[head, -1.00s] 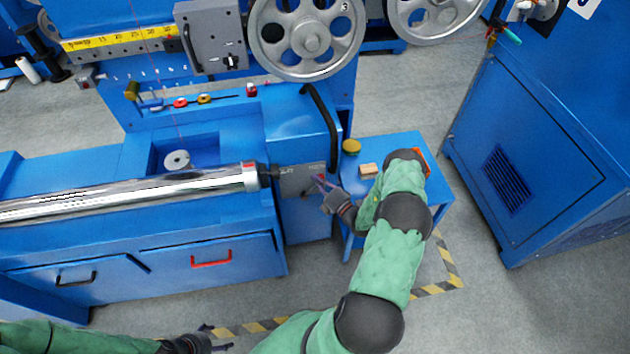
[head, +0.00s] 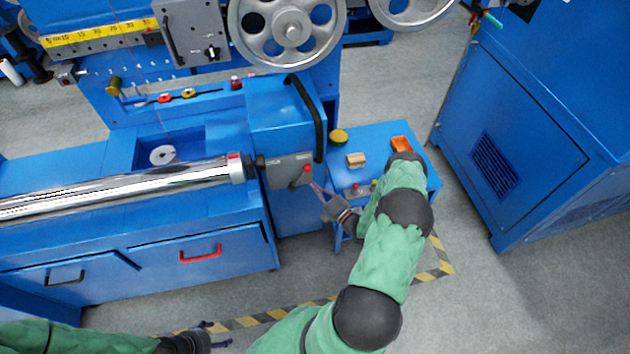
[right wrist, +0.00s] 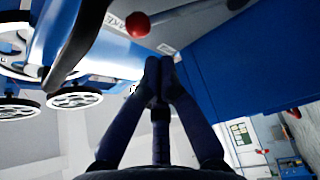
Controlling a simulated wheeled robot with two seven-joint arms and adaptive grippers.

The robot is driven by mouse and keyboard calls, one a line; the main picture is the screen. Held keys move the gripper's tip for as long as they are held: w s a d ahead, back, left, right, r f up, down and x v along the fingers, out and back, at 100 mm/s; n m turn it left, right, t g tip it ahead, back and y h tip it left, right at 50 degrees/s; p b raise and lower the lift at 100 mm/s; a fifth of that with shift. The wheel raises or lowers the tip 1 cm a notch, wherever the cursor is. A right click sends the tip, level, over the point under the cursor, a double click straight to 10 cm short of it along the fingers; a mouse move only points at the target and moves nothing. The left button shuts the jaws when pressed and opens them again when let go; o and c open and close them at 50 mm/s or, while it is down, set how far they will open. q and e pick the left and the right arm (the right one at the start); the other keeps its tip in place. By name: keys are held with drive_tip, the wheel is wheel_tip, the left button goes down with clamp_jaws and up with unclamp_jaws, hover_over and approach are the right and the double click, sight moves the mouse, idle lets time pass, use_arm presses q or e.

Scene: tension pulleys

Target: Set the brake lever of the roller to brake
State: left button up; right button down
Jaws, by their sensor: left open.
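The roller (head: 130,188) is a long shiny cylinder lying across the blue machine. At its right end is a grey plate (head: 284,172). The brake lever's red knob (head: 306,169) shows at the plate's right side. In the right wrist view, the red knob (right wrist: 138,25) and its grey bar stand above the fingertips, by a label partly reading "AKE". My right gripper (head: 318,190) is just right of and below the knob, apart from it. Its fingertips (right wrist: 161,66) meet with nothing between them. My left gripper (head: 212,336) is open and empty, low above the floor.
A small blue table (head: 375,138) right of the machine bears a yellow round item (head: 338,136), a wooden block (head: 356,160) and an orange tray (head: 401,144). A black curved handle (head: 307,110) rises above the plate. A blue cabinet (head: 535,150) stands at right.

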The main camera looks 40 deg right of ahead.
drive_tip(key=shift+s+a+f, duration=0.15)
drive_tip(key=shift+s+f, duration=0.05)
drive_tip(key=shift+s, duration=0.35)
drive_tip(key=shift+s+a+f, duration=0.15)
drive_tip(key=shift+s+f, duration=0.05)
drive_tip(key=shift+s, duration=0.35)
